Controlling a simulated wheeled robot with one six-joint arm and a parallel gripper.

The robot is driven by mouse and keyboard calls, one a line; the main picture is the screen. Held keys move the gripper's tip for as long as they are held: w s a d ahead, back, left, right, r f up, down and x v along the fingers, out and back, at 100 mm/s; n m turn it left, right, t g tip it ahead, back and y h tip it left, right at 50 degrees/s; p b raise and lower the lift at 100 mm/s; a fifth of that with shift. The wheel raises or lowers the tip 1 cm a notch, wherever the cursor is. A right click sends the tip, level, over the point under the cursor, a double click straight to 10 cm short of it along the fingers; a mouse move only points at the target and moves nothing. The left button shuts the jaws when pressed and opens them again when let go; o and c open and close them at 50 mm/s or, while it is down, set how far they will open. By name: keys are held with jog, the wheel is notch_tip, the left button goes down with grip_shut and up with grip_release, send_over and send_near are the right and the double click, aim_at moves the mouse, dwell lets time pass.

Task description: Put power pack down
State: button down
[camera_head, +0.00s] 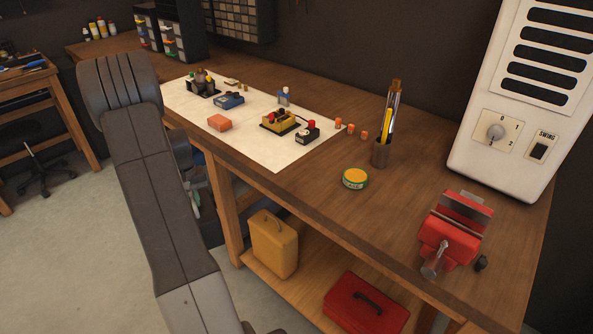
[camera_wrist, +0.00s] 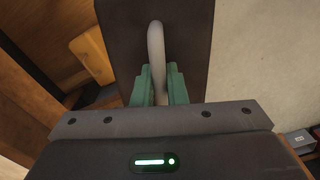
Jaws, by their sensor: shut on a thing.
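The power pack (camera_wrist: 188,28) is a dark box with a pale grey loop handle (camera_wrist: 156,45) in the wrist view. My gripper (camera_wrist: 159,86) has green fingers, shut on that handle from both sides. The far part of the box is cut off by the top of the wrist view, so what is under it does not show. In the head view my arm covers most of the gripper; only bits of dark and green parts show beside the bench's front left leg.
The wooden workbench (camera_head: 420,170) carries a white mat (camera_head: 262,150) with several small parts, a pen cup (camera_head: 381,153), a round tin (camera_head: 355,179) and a red vise (camera_head: 452,232). Its lower shelf holds a yellow canister (camera_head: 274,243) and red toolbox (camera_head: 365,303).

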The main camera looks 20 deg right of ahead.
jog(key=s+d+r+n, duration=0.1)
jog(key=s+d+r, duration=0.4)
jog(key=d+r, duration=0.3)
jog(key=s+d+r+n, duration=0.1)
jog(key=s+d+r, duration=0.5)
jog(key=d+r, duration=0.3)
jog(key=s+d+r+n, duration=0.2)
jog(key=s+d+r, duration=0.4)
jog(key=r, duration=0.7)
jog(key=shift+d, duration=1.25)
